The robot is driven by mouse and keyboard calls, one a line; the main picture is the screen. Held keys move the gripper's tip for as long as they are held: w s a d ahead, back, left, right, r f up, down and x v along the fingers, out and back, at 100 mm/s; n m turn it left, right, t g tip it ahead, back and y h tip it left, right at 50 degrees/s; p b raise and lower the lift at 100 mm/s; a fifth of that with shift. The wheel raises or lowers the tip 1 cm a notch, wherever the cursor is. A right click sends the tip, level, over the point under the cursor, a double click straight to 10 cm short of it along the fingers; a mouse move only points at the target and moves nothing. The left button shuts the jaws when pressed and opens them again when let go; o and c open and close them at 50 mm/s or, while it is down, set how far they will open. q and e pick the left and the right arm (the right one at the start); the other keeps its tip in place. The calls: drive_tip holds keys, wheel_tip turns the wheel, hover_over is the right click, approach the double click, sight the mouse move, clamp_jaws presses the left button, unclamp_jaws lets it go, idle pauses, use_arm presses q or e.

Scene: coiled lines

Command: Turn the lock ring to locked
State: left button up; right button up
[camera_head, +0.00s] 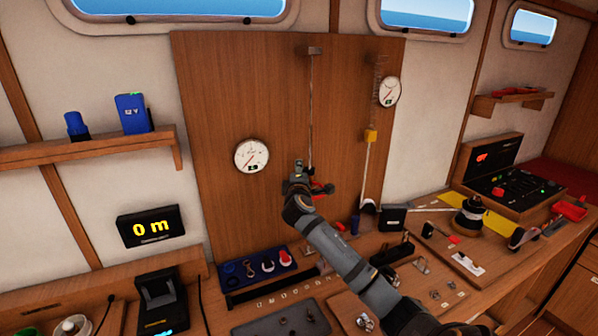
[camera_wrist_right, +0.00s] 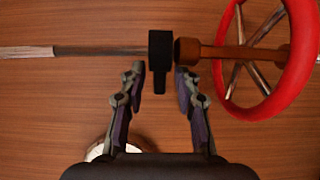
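My right arm reaches up from the lower right to the wooden panel in the head view, with its gripper (camera_head: 298,166) at the lower end of a thin vertical rod (camera_head: 310,110). In the right wrist view the gripper (camera_wrist_right: 158,75) is open. A black collar (camera_wrist_right: 160,45) with a short tab sits on the rod (camera_wrist_right: 95,51); it is likely the lock ring. Its tab points between the two fingertips, with gaps visible on both sides. A brown knob-like fitting (camera_wrist_right: 188,51) and a red handwheel (camera_wrist_right: 303,60) are right of the collar. I see no lock marking. My left gripper is not in view.
A round gauge (camera_head: 251,156) is left of the rod. A second rod with a yellow block (camera_head: 370,136) is to its right. A blue tray (camera_head: 255,270) with small parts and several tools lie on the bench below.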

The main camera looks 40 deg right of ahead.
clamp_jaws()
drive_tip(key=shift+w+f+m+g+h+b, duration=0.1)
drive_tip(key=shift+f+m+g+h+b, duration=0.05)
drive_tip(key=shift+m+g+h+b, duration=0.2)
drive_tip(key=m+g+h+b, duration=0.2)
drive_tip(key=g, duration=0.1)
drive_tip(key=d+m+g+h+b, duration=0.1)
drive_tip(key=g, duration=0.1)
drive_tip(key=shift+w+m+h, duration=0.25)
drive_tip(key=shift+m, duration=0.1)
